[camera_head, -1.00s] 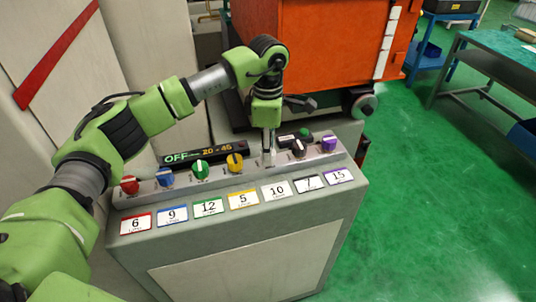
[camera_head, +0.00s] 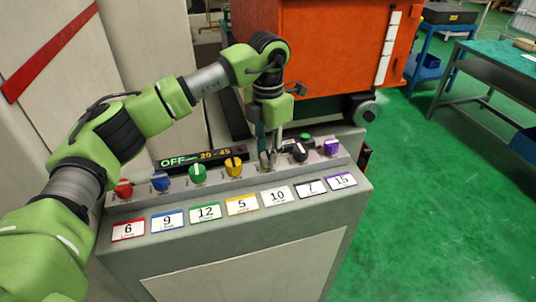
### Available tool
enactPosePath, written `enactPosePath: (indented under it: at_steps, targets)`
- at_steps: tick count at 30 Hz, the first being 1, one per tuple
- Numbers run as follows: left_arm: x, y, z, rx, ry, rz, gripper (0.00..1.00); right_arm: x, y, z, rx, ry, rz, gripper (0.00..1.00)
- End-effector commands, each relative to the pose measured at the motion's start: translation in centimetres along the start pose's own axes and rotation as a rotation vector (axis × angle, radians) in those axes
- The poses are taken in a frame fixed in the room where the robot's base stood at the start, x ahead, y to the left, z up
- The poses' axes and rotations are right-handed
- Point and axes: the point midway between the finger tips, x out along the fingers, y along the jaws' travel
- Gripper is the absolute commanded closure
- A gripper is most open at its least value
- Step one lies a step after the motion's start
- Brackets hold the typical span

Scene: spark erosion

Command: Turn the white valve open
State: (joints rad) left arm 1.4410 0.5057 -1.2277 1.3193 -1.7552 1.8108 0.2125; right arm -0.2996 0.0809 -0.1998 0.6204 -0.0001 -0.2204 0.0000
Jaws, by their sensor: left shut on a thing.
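The white valve (camera_head: 267,163) sits in the console's row of knobs, above the white label marked 10 (camera_head: 275,194). It is mostly hidden by my left gripper (camera_head: 269,152), which points down from above. The fingers are shut on the valve, one on each side of it. The exact angle of the valve is hard to tell behind the fingers. My right gripper is not in view.
Beside the white valve are a yellow knob (camera_head: 234,166) on the left and a black knob (camera_head: 299,152) on the right. Red, blue, green and purple knobs also stand in the row. Behind is a display (camera_head: 200,157) reading "OFF" and "20 - 45".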

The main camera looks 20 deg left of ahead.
Motion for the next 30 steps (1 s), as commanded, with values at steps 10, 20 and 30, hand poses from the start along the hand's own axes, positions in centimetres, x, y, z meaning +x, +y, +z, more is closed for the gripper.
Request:
enactPosePath:
  at_steps: [10, 20, 30]
  targets:
    - [0.04, -0.02, 0.00, -0.067, 0.001, 0.000, 0.94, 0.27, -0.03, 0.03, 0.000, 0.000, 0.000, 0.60]
    - [0.04, -0.01, -0.01, -0.071, 0.001, 0.000, 0.94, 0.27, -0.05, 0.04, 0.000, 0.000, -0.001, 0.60]
    - [0.02, 0.00, 0.00, -0.069, 0.000, 0.000, 0.56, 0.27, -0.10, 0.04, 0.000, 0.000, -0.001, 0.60]
